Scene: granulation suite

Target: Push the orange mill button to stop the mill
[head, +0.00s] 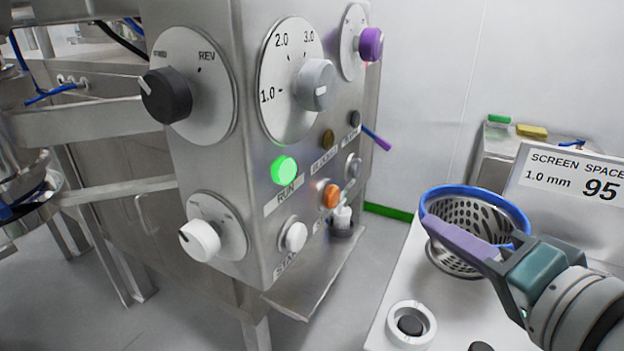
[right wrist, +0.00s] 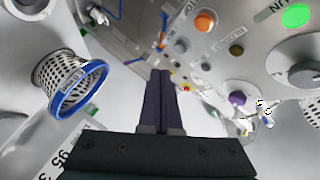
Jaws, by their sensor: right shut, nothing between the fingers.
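The orange button (head: 332,196) sits on the side of the steel control panel (head: 255,235), right of a white button (head: 294,237) and below the lit green RUN lamp (head: 285,170). The orange button also shows at the top of the right wrist view (right wrist: 205,21). My right gripper (head: 432,222) is shut and empty, in front of the blue-rimmed screen basket and well to the right of the orange button, not touching it. In the right wrist view its closed fingers (right wrist: 158,85) point toward the panel's lower area. My left gripper is not in view.
The blue-rimmed mesh basket (head: 514,212) stands on a white table (head: 385,320) close behind my right gripper. A sign (head: 575,180) reads 1.0 mm 95. Knobs, including a purple one (head: 370,44), stick out from the panel. Free space lies between the panel and the table.

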